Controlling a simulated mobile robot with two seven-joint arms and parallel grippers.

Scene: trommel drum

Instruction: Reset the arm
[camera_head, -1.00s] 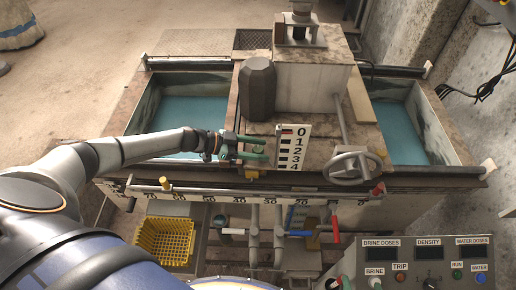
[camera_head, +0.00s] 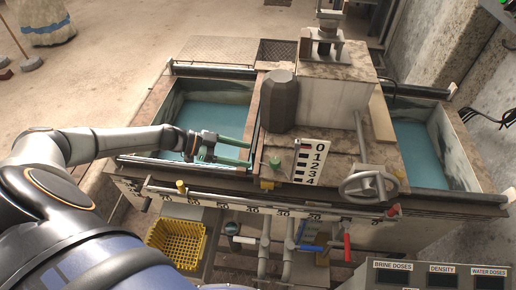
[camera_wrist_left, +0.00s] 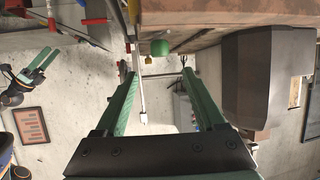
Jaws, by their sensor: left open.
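My left gripper (camera_head: 249,154) has green fingers. It is open and empty over the left blue-water tank (camera_head: 213,113). Its fingers point right, towards a small green knob (camera_head: 275,162) on the machine's deck. The knob stands clear of the fingertips, left of the 0–4 scale plate (camera_head: 310,160). In the left wrist view my left gripper (camera_wrist_left: 154,70) shows its two fingers spread with nothing between them, the green knob (camera_wrist_left: 160,47) ahead. At the left of that view another green-fingered gripper (camera_wrist_left: 43,60) shows small, likely my right one; its jaw state is unclear.
A dark post (camera_head: 278,100) and a handwheel (camera_head: 369,187) stand on the deck. A numbered rail (camera_head: 265,208) runs along the front, above pipes with blue and red handles. A yellow basket (camera_head: 177,241) is below. A control panel (camera_head: 440,278) is at lower right.

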